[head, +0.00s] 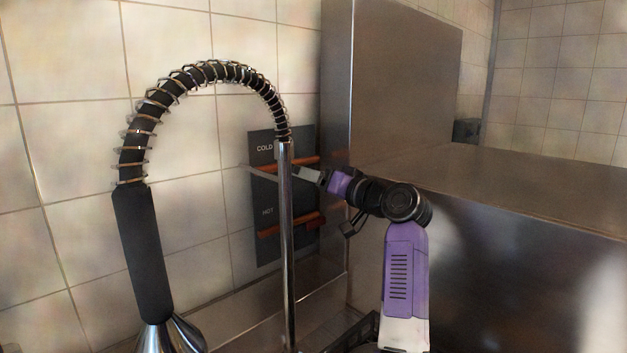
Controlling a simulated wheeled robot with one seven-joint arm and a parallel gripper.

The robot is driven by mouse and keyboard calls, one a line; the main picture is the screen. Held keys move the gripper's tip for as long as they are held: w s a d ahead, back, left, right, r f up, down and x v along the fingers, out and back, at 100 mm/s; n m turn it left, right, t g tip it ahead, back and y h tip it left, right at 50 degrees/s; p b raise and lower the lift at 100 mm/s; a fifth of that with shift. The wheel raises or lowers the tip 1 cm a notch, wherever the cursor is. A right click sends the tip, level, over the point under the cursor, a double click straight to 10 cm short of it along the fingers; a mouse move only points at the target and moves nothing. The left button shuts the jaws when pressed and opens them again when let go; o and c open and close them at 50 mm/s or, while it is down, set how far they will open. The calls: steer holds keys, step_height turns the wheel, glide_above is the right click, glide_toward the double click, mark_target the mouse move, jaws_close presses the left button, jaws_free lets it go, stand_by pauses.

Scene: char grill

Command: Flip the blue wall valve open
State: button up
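A dark wall panel (264,215) behind the faucet pole carries the labels COLD and HOT. An orange-brown bar handle (304,163) lies nearly level beneath COLD. A second bar handle (303,222) lies beneath HOT. I see no clearly blue valve. My gripper (262,173) reaches in from the right, at the height of the COLD handle and just below it in the picture. A thin grey finger shows left of the pole; the pole hides part of the gripper. I cannot tell whether it touches the handle or how far apart the fingers are.
A tall spring faucet (285,240) with a black spray handle (141,250) stands in front of the panel. A steel upright (336,90) and a steel counter (540,190) stand to the right. The tiled wall (70,150) at left is clear.

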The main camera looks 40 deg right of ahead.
steer(key=shift+c, duration=0.2)
jaws_close()
steer(key=shift+r, duration=0.1)
steer(key=n+b, duration=0.1)
steer(key=r+n+b, duration=0.1)
steer(key=n, duration=0.1)
steer(key=shift+d+r, duration=0.2)
steer(key=shift+d, duration=0.2)
steer(key=shift+r+n+b, duration=0.35)
steer(key=shift+r+n, duration=0.1)
steer(key=shift+n, duration=0.35)
steer(key=shift+r+n+b, duration=0.3)
steer(key=shift+r+n, duration=0.1)
steer(key=shift+n, duration=0.4)
steer(key=shift+o, duration=0.2)
jaws_free()
